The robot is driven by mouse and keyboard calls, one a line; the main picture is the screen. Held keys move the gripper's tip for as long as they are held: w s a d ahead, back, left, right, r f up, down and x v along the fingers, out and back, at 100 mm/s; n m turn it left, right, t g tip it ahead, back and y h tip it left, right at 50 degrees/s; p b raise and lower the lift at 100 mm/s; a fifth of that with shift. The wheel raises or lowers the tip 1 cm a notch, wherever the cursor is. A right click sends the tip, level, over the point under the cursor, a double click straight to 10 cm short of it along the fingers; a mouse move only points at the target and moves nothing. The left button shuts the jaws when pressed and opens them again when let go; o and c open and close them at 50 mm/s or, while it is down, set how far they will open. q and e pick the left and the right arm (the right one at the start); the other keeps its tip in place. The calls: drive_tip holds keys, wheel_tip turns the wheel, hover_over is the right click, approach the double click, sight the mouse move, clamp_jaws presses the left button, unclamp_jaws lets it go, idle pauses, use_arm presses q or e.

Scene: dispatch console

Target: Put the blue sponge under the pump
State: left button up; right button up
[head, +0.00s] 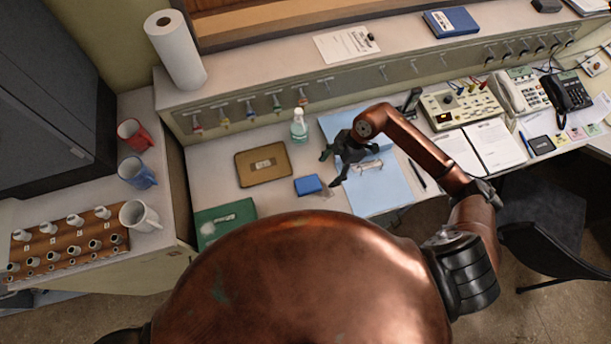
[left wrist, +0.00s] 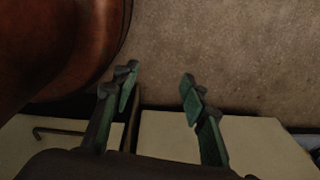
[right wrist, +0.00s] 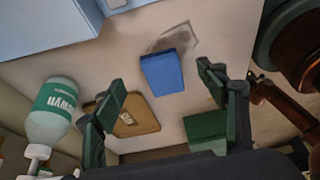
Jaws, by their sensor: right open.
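The blue sponge (head: 308,185) lies flat on the desk, between a brown tray and light blue sheets. It also shows in the right wrist view (right wrist: 162,72). The pump bottle (head: 299,126), clear with a green-and-white label, stands upright at the back of the desk; it shows at the left of the right wrist view (right wrist: 52,108). My right gripper (head: 329,170) is open and empty above the desk, just right of the sponge in the head view. Its fingers (right wrist: 160,74) show either side of the sponge. My left gripper (left wrist: 160,76) is open and empty, out of the head view.
The brown tray (head: 243,181) lies left of the sponge, with a green item (head: 222,222) nearer me. Blue sheets (head: 385,192) lie right of the sponge. A greyish patch (right wrist: 180,38) lies beside the sponge. Keys hang on the panel behind the bottle.

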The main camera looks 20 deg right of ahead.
sight(318, 180)
drive_tip(key=shift+a+f, duration=0.3)
drive_tip(key=shift+f, duration=0.2)
drive_tip(key=shift+s+a+f, duration=0.1)
drive_tip(key=shift+a+f, duration=0.25)
drive_tip(key=shift+f, duration=0.25)
drive_tip(key=shift+a+f, duration=0.15)
drive_tip(key=shift+f, duration=0.15)
drive_tip(key=x, duration=0.3)
drive_tip(key=shift+a+f, duration=0.15)
drive_tip(key=shift+f, duration=0.1)
drive_tip(key=shift+a+f, duration=0.1)
drive_tip(key=shift+f, duration=0.2)
drive_tip(key=c, duration=1.2)
use_arm(q)
drive_tip(key=shift+s+f, duration=0.25)
drive_tip(key=shift+s, duration=0.9)
